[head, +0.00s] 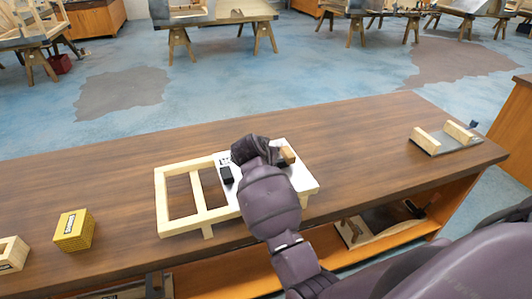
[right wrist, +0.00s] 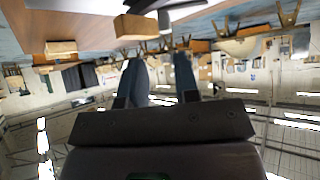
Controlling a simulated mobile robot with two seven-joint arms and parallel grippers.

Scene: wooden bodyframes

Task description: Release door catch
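A pale wooden frame (head: 198,197) lies on the workbench, with a white panel (head: 306,181) at its right part. A small black piece (head: 227,175) and a wooden block (head: 288,155) sit on the panel. I cannot tell which part is the door catch. My right gripper (head: 250,150) is over the panel between them, and its wrist hides the panel's middle. In the right wrist view the two bluish fingers (right wrist: 161,62) are apart with nothing between them. A wooden block (right wrist: 135,27) shows just beyond the left finger; contact is unclear. My left gripper is not in view.
The brown workbench (head: 110,190) carries a yellow box (head: 74,230) and a wooden piece (head: 11,254) at left. A metal plate with two wooden blocks (head: 446,139) lies at right. Parts lie on the shelf below.

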